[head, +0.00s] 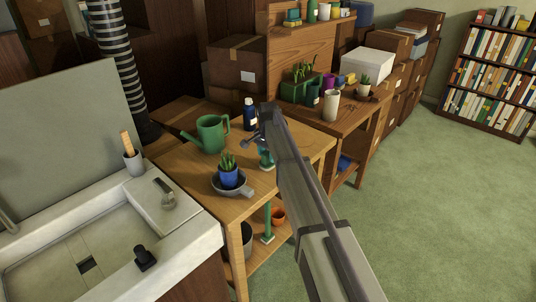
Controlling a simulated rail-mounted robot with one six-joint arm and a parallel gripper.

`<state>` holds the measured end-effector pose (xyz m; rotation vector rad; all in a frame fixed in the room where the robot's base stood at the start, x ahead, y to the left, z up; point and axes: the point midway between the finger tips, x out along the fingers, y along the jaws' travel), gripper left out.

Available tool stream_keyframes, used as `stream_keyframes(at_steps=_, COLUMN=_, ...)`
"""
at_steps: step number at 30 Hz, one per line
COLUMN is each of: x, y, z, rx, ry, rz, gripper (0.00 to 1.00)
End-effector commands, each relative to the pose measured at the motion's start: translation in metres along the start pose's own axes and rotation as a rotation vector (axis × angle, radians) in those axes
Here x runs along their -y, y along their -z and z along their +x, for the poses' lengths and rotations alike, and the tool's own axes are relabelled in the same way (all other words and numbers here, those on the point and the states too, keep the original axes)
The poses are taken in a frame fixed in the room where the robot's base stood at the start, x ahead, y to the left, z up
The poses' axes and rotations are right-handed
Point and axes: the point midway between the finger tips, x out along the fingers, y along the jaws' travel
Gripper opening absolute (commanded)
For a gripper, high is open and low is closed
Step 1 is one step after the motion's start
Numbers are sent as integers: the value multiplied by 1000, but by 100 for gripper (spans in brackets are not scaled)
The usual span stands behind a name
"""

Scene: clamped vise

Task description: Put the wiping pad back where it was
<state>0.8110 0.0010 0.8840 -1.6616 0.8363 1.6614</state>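My arm reaches in from the lower right over the wooden workbench (268,196). My gripper (250,142) is small and dark at its far end, above the back of the bench beside a blue bottle (250,113). I cannot tell whether its fingers are open or shut, or whether they hold anything. A teal vise (267,160) stands on the bench just below the gripper, partly hidden by my arm. No wiping pad can be made out for certain.
A sink (75,255) is at the left. A second table (343,122) with pots and plants stands behind. Green floor at right is clear.

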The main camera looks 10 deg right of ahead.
Motion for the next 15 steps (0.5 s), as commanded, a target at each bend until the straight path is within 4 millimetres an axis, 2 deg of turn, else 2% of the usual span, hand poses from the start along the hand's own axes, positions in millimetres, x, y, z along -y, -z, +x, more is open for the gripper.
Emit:
stream_keyframes(at_steps=8, x=0, y=0, z=-2, rx=0, ry=0, rz=0, gripper=53)
stream_keyframes(at_steps=11, x=0, y=0, z=-11, rx=0, ry=0, rz=0, gripper=53)
stream_keyframes(at_steps=15, x=0, y=0, z=-39, rx=0, ry=0, rz=0, gripper=53)
